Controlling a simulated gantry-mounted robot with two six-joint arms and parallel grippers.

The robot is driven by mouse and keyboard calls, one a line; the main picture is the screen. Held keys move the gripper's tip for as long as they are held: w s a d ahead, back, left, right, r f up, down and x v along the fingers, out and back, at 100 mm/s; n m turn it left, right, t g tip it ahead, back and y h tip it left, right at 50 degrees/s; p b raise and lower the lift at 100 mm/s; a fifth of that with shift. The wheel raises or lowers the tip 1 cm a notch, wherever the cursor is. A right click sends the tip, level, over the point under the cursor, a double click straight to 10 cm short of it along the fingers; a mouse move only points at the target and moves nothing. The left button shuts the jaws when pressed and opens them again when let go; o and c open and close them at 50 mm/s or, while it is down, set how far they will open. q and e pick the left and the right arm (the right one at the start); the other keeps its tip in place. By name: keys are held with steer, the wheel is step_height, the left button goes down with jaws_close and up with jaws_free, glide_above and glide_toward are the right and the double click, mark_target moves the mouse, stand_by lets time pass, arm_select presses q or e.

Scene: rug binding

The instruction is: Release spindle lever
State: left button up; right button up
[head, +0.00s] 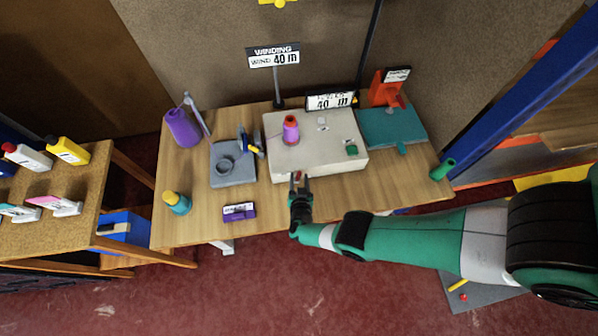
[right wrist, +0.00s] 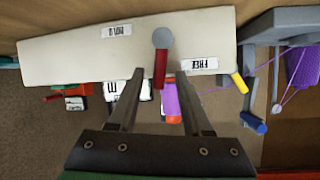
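The winder (head: 325,135) is a cream box on the wooden table, with a spool of purple thread (head: 290,132) on top. In the right wrist view its front face (right wrist: 80,55) appears upside down. The spindle lever (right wrist: 160,70) on that face is a red handle with a round grey end. Contact is not clear. My left gripper is out of view.
A "WIND 40 m" sign (head: 273,57) stands behind the winder. A grey fixture (head: 232,170) and a purple cone (head: 183,128) are to its left, a teal plate (head: 390,128) to its right. A purple labelled block (head: 239,212) lies at the table's front.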

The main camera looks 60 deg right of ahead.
steer(key=shift+r, duration=0.1)
steer(key=p+v, duration=0.6)
steer(key=v, duration=0.5)
steer(key=shift+a, duration=0.25)
steer(key=shift+s, duration=0.1)
